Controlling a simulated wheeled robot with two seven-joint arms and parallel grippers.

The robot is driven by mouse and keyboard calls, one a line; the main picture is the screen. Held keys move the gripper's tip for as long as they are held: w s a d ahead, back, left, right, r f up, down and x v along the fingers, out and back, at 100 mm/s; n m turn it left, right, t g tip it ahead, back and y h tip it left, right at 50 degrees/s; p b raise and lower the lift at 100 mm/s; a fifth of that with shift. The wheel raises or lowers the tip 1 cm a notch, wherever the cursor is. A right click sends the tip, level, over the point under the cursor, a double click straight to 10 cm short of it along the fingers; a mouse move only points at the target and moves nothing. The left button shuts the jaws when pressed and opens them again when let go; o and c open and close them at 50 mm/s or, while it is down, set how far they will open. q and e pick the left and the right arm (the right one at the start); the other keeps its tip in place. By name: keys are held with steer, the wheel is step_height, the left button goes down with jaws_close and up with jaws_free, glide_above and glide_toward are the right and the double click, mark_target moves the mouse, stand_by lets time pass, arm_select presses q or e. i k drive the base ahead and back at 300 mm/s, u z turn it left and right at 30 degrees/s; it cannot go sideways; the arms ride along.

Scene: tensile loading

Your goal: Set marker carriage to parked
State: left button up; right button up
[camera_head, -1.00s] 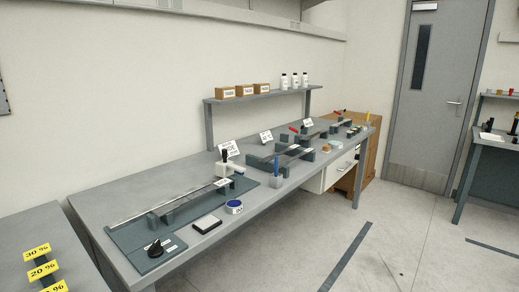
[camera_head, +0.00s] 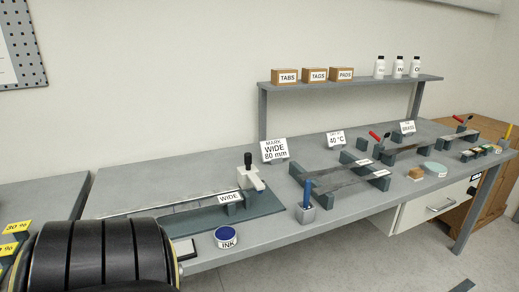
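The marker carriage (camera_head: 252,178) is a white block with an upright black-knobbed handle. It sits toward the right end of a long metal rail (camera_head: 150,208) on a dark green base plate (camera_head: 262,207). The left part of the base plate is hidden behind a large black ribbed part at the lower left, probably my own arm. Neither gripper's fingers show.
A blue ink tin (camera_head: 227,237) and a white pad (camera_head: 184,249) lie in front of the plate. A holder with a blue pen (camera_head: 306,205) stands to the right, beside further fixtures (camera_head: 350,175). A shelf (camera_head: 350,84) carries boxes and bottles. Bare bench lies behind the rail.

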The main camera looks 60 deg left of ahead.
mark_target(248, 175)
steer(key=u, duration=0.8)
steer(key=i, duration=0.95)
steer(key=u, duration=0.9)
